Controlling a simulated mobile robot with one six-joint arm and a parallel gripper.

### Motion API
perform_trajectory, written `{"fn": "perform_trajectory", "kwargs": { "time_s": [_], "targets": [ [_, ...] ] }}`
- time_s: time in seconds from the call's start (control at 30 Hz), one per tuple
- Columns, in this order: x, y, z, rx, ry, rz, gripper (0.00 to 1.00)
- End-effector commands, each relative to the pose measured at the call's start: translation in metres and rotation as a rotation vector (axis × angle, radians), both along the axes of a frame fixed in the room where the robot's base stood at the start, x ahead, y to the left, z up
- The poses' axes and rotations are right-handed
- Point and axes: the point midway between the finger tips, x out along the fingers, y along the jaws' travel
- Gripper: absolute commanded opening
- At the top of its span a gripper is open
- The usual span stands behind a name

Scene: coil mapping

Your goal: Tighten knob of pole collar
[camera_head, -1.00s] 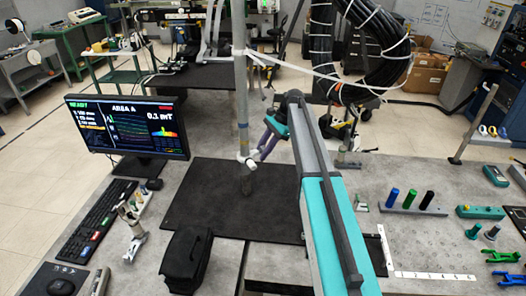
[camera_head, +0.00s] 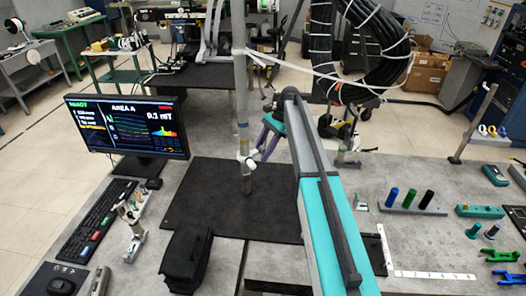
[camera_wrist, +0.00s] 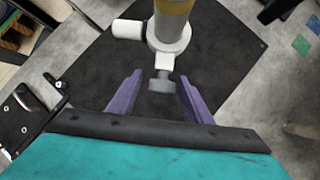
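The white pole collar (camera_wrist: 168,36) sits around the upright pole (camera_wrist: 174,8), which has a yellowish band above it. The collar also shows in the head view (camera_head: 246,160). A white stub points left from it. The grey knob (camera_wrist: 160,85) sticks out from the collar towards my gripper (camera_wrist: 160,78). The two purple fingers are open, one on each side of the knob, with gaps on both sides. In the head view my gripper (camera_head: 260,150) is just right of the pole; its fingers are small and partly overlap there.
A dark mat (camera_head: 200,205) lies around the pole. A monitor (camera_head: 127,124) and keyboard (camera_head: 95,220) stand left, a black box (camera_head: 186,258) in front. Colored pegs (camera_head: 411,200) and tools are on the right. A cable coil (camera_head: 365,50) and white straps hang near the pole above.

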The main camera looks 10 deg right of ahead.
Motion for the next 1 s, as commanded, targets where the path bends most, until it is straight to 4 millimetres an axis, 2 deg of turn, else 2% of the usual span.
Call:
{"fn": "perform_trajectory", "kwargs": {
  "time_s": [0.27,0.47,1.0],
  "targets": [
    [0.001,0.000,0.002,0.001,-0.003,-0.001,0.45],
    [0.003,-0.005,0.011,0.000,-0.004,0.001,0.45],
    [0.009,-0.042,0.080,0.000,-0.003,0.003,0.45]
  ]
}}
